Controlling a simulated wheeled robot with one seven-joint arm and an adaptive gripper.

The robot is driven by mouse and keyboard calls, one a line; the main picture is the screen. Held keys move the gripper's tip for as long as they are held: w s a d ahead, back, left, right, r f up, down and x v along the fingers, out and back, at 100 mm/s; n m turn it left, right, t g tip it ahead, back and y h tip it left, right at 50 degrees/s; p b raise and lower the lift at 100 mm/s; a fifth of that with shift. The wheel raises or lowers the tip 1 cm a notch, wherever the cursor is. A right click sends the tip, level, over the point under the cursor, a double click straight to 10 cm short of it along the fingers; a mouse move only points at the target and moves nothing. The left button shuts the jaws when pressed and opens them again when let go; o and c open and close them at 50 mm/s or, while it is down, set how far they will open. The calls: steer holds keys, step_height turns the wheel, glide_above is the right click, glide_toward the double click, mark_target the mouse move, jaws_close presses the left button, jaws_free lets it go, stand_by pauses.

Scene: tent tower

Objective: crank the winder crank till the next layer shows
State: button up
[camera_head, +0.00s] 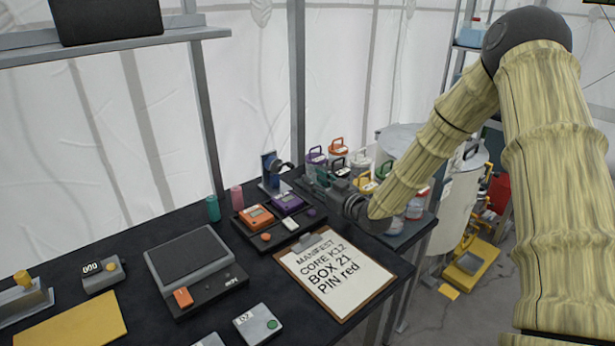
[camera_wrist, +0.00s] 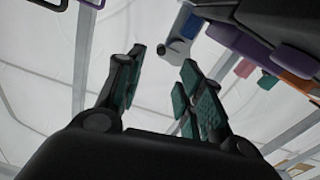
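A small blue upright device, which looks like the winder (camera_head: 269,163), stands on a grey base at the back of the dark table. A dark crank part (camera_head: 284,167) sticks out from its right side. In the wrist view the blue body (camera_wrist: 181,18) is past my fingertips, with a pale round part and a small dark knob (camera_wrist: 161,49) near the gap between them. My gripper (camera_head: 318,178) is just right of the winder; its green-padded fingers (camera_wrist: 163,68) are apart, with nothing clearly held. I cannot tell whether a finger touches the crank. No layer is readable.
Orange and purple boxes (camera_head: 257,216) sit in a tray in front of the winder. A clipboard (camera_head: 335,272) lies nearer. Teal and pink cylinders (camera_head: 213,208) stand left. A grey scale-like device (camera_head: 188,262) is at front left.

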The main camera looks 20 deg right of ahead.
mark_target(293, 167)
steer(key=shift+s+d, duration=0.15)
steer(key=shift+s, duration=0.35)
steer(key=shift+w+f+n+b, duration=0.15)
steer(key=shift+f+n+b, duration=0.15)
steer(key=shift+n+b, duration=0.6)
steer(key=shift+w+a+f+n+b, duration=0.1)
steer(key=shift+w+a+n+b, duration=0.1)
steer(key=shift+n+b, duration=0.6)
steer(key=n+b, duration=0.3)
steer(key=shift+w+a+r, duration=0.1)
steer(key=shift+a+r, duration=0.05)
steer(key=shift+r, duration=0.05)
steer(key=shift+w+r+n, duration=0.15)
steer(key=shift+r+n, duration=0.1)
steer(key=shift+n, duration=0.05)
steer(key=p+x, duration=0.1)
steer(key=x, duration=0.9)
steer(key=shift+w+a+f, duration=0.1)
steer(key=shift+w, duration=0.2)
